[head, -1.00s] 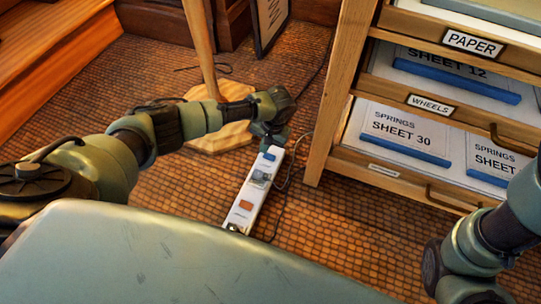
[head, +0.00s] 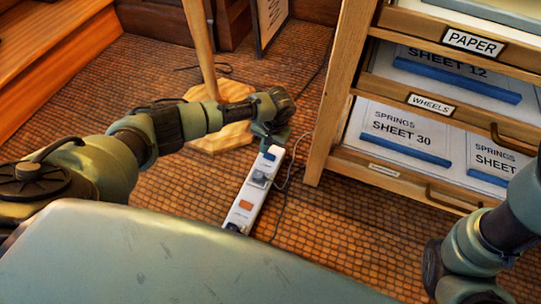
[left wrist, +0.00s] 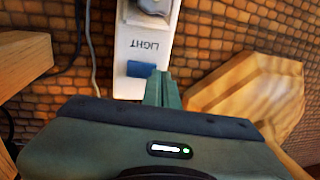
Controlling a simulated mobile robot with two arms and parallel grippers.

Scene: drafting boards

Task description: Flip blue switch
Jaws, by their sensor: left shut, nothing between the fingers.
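A white power strip (head: 248,200) lies on the floor, with a blue switch (head: 270,156) at its far end and an orange switch (head: 246,204) nearer me. In the left wrist view the blue switch (left wrist: 140,69) sits beside the word LIGHT. My left gripper (head: 270,141) is shut and empty, at the far end of the strip. Its fingertips (left wrist: 162,82) show just right of the blue switch in the wrist view; I cannot tell whether they touch it. My right arm is at the lower right, with its gripper out of view.
A grey plug (head: 261,179) sits in the strip, and a cord runs along its right side. A wooden post stands on an octagonal base (head: 222,137) behind my left arm. A wooden drawer cabinet (head: 330,140) stands to the right. Brown tiled floor is open between.

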